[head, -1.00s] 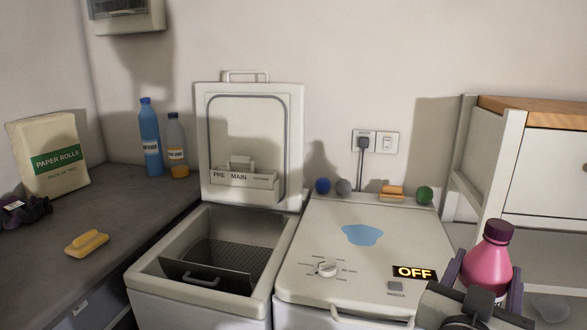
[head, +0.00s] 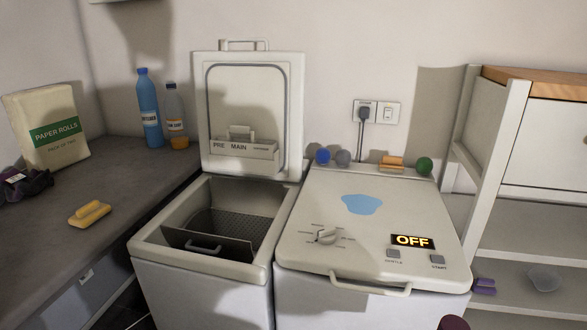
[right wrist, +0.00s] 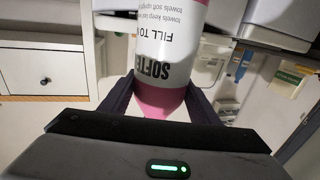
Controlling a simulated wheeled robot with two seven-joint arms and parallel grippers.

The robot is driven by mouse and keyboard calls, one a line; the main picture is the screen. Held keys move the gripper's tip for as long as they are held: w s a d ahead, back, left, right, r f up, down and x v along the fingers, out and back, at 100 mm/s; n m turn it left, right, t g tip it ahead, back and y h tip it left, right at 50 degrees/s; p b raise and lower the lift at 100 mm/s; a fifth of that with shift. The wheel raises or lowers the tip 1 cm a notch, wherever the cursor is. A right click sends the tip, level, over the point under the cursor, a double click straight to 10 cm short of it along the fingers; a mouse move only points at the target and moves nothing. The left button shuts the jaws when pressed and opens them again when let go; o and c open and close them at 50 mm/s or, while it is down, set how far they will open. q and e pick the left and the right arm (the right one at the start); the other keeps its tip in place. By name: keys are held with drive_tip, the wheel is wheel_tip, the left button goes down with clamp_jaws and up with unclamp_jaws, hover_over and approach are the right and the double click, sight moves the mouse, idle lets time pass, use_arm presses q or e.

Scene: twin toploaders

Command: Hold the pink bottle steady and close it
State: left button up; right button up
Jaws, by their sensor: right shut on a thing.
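How tightly the cap sits cannot be seen. My left gripper is in neither view.
An open toploader (head: 146,247) stands beside a shut one (head: 300,255) reading OFF. A white shelf (head: 520,245) is at right.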

drive_tip(key=shift+r, duration=0.15)
idle(0.3)
drive_tip(key=w+a+n+g+y, duration=0.4)
drive_tip(key=a+n+y, duration=0.4)
drive_tip(key=a+y, duration=0.3)
drive_tip(key=a+r, duration=0.1)
drive_tip(key=a, duration=0.3)
drive_tip(key=shift+y, duration=0.3)
drive_tip(key=shift+a, duration=0.1)
